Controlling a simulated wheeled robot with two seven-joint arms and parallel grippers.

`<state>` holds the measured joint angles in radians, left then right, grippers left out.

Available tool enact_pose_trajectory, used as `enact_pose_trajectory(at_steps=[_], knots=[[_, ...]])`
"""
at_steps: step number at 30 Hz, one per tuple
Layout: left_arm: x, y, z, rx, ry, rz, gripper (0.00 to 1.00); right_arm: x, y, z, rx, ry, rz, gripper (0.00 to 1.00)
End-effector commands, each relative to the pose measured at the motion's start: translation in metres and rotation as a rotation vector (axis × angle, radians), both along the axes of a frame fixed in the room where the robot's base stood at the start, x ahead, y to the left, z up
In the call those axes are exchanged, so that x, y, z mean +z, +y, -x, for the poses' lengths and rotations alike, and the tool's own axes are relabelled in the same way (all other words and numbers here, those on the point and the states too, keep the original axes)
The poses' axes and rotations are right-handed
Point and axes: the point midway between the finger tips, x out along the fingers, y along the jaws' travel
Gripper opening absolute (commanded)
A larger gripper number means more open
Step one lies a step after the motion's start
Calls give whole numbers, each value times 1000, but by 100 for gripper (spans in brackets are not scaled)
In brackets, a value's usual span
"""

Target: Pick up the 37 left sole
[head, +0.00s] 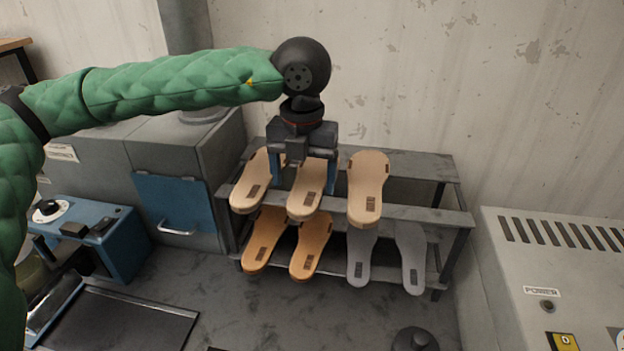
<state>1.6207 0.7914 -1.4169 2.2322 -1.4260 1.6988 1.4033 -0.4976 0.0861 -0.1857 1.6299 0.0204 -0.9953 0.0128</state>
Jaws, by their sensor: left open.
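A grey two-tier rack (410,165) holds the soles. On its upper tier lie three light tan soles: a left one (244,198), a middle one (305,203) and a right one (368,180). Each has a dark label near its lower end, too small to read, so I cannot tell which is the 37 left sole. My left gripper (304,186) points down over the middle tan sole, its blue fingers open on either side of it. The gripper body hides that sole's upper end. My right gripper is not in view.
The lower tier holds two orange-brown soles (264,238) (311,243) and two grey soles (361,254) (411,256). A grey cabinet with a blue door (178,205) stands left of the rack, a pale machine (560,260) right. A blue device (110,235) is at left.

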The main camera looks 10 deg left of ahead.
Motion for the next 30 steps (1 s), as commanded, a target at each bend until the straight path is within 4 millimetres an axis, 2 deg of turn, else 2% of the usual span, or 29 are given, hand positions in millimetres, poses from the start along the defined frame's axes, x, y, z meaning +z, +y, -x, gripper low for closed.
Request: enact_pose_trajectory(at_steps=[3,6,16,17,24,30], knots=[[-16,1,1,0,1,-1,80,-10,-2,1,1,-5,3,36],[-27,1,1,1,0,0,80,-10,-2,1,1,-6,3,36],[-34,0,1,1,0,1,80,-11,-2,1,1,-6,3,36],[-34,0,1,1,0,1,76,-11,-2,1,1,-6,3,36],[-34,0,1,1,0,1,29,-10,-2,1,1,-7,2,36],[-34,0,1,1,0,1,29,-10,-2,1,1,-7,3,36]])
